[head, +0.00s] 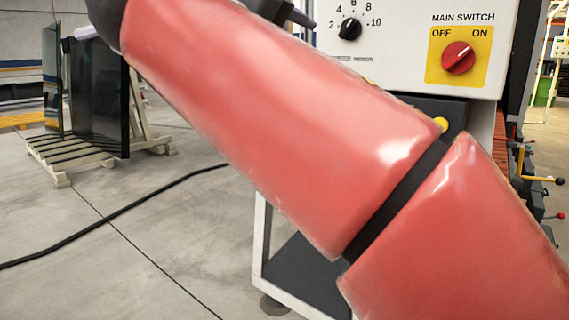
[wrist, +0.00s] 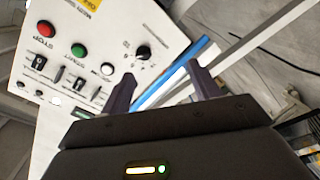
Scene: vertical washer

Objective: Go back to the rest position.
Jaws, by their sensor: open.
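My gripper (wrist: 158,84) shows in the wrist view with its two dark fingers apart and nothing between them. It is in front of the washer's white control panel (wrist: 80,50), which fills the left of that view. In the head view my red arm crosses the picture and hides much of the machine. The numbered knob (head: 350,28) and the red main switch (head: 458,57) show above it.
A red stop button (wrist: 45,29), a green button (wrist: 78,49) and several switches are on the panel. A black cable (head: 120,214) lies on the grey floor. Dark glass panes (head: 98,100) stand on a wooden pallet (head: 60,158) at the left. Open floor lies between.

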